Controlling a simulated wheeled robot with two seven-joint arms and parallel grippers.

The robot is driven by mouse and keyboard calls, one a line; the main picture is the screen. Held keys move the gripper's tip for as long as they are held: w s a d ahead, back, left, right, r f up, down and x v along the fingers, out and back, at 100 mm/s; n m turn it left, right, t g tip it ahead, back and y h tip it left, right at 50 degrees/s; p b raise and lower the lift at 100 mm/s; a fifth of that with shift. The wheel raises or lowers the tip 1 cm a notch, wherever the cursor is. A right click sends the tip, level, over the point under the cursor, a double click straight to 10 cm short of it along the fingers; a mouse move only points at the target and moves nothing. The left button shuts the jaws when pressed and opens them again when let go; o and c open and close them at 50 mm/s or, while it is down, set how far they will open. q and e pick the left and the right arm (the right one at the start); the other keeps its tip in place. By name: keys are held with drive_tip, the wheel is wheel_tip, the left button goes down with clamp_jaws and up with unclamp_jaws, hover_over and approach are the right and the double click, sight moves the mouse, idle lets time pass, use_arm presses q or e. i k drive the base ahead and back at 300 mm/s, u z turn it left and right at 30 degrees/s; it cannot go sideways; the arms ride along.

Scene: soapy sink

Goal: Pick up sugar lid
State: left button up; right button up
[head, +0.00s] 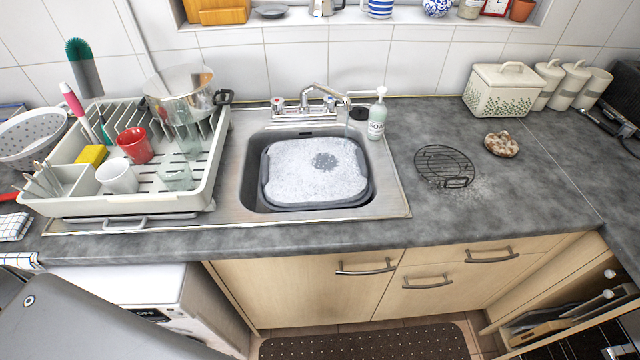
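Three cream canisters stand in a row at the back right of the counter: a left one (546,88), a middle one (570,88) and a right one (592,92). Each seems to have a lid on top. Their labels are too small to read, so I cannot tell which is the sugar one or which lid is the sugar lid. Neither of my grippers is in view.
A cream bread bin (497,98) stands left of the canisters. A black wire trivet (444,166) and a brown knobbly item (501,145) lie in front. A soapy basin (316,172) fills the sink, with a loaded dish rack (125,208) left. The counter's right front is clear.

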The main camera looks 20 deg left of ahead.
sight(501, 144)
drive_tip(key=z, duration=2.25)
drive_tip(key=i, duration=1.4)
drive_tip(key=u, duration=3.1)
